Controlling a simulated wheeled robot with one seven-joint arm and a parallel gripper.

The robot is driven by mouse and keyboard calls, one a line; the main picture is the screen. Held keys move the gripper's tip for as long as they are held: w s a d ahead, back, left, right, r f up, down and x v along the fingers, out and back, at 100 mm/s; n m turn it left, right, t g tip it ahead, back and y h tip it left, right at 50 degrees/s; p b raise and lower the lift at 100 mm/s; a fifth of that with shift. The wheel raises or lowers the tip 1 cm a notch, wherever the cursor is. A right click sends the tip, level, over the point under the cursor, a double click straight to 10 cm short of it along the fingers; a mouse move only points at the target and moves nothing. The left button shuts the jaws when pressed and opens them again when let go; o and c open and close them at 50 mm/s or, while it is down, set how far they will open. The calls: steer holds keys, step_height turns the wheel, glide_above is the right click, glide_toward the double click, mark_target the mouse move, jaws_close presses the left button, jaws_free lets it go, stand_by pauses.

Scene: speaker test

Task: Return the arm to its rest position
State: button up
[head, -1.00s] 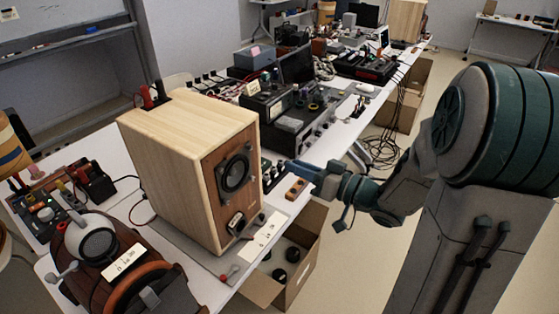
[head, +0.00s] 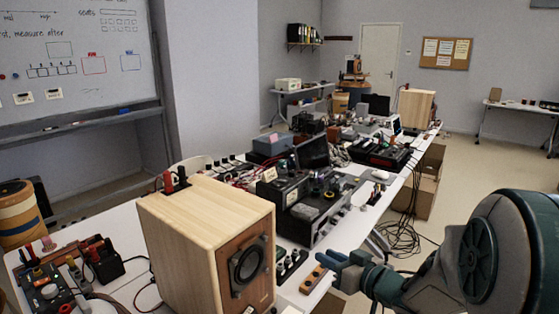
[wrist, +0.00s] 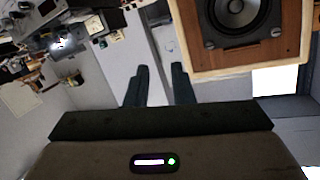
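My gripper (head: 326,257) is at the right side of the wooden speaker (head: 205,240), by the bench's near edge in the head view. In the wrist view its two dark fingers (wrist: 163,84) stand apart with nothing between them. The speaker's cone and wooden front (wrist: 240,50) show at the upper right there, apart from the fingers. My arm reaches in from the lower right of the head view. Whether the gripper touches the bench cannot be told.
The long white bench (head: 345,222) holds a black amplifier (head: 318,210) and other electronics. A small orange-brown block (head: 313,280) lies close to my gripper. Cardboard boxes (head: 425,185) and cables (head: 398,238) are on the floor beyond. Open floor lies at the right.

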steer(key=s+d+m+g+h, duration=0.3)
steer(key=s+d+m+h, duration=0.15)
steer(key=d+h, duration=0.5)
steer(key=s+a+f+g, duration=0.1)
steer(key=s+a+g, duration=0.2)
steer(key=s, duration=0.5)
steer(key=s+a+g, duration=0.4)
steer(key=s, duration=0.3)
steer(key=shift+s+f, duration=0.4)
steer(key=shift+a, duration=0.2)
